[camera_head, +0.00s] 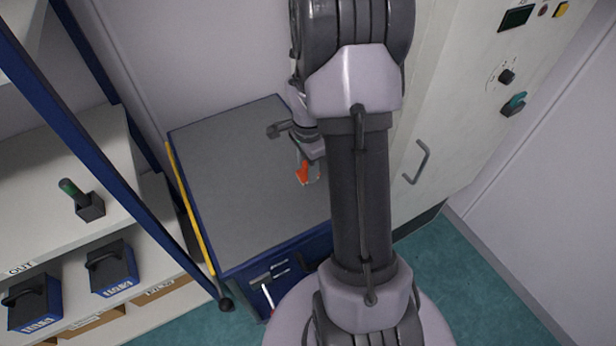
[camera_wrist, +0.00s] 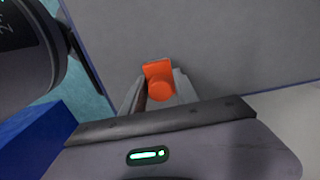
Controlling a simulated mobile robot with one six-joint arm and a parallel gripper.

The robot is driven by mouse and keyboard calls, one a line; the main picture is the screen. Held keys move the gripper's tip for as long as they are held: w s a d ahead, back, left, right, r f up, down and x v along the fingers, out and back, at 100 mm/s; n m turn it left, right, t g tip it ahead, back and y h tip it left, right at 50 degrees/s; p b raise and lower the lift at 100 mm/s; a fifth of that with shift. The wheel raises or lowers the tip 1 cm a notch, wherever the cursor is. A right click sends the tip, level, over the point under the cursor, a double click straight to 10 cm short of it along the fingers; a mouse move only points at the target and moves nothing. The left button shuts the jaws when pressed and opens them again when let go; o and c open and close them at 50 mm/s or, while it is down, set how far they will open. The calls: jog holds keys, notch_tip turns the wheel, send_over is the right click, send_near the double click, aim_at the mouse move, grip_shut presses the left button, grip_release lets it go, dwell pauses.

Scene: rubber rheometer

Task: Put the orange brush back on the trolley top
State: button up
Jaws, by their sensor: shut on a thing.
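The orange brush (camera_head: 303,172) is in my gripper (camera_head: 308,177) in the head view, over the right part of the trolley top (camera_head: 225,190). The trolley top is a grey surface with a blue rim and is otherwise bare. In the wrist view the orange brush (camera_wrist: 159,82) sits between the two fingers of my gripper (camera_wrist: 158,95), which is shut on it. The grey trolley top (camera_wrist: 230,45) lies beyond it. I cannot tell whether the brush touches the surface. My arm hides the trolley's right side in the head view.
A shelf at left holds a green-handled tool in a dark holder (camera_head: 90,206) and blue-black boxes (camera_head: 112,268). A yellow strip (camera_head: 190,210) runs along the trolley's left edge. A pale cabinet (camera_head: 450,110) with a handle (camera_head: 421,162) stands at right.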

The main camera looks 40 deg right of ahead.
notch_tip(320, 180, down, 3)
jog(key=shift+f+b, duration=0.2)
jog(key=shift+b, duration=0.4)
grip_shut()
jog(key=shift+s+a+r, duration=0.1)
jog(key=shift+r, duration=0.05)
jog(key=o, duration=1.2)
grip_release()
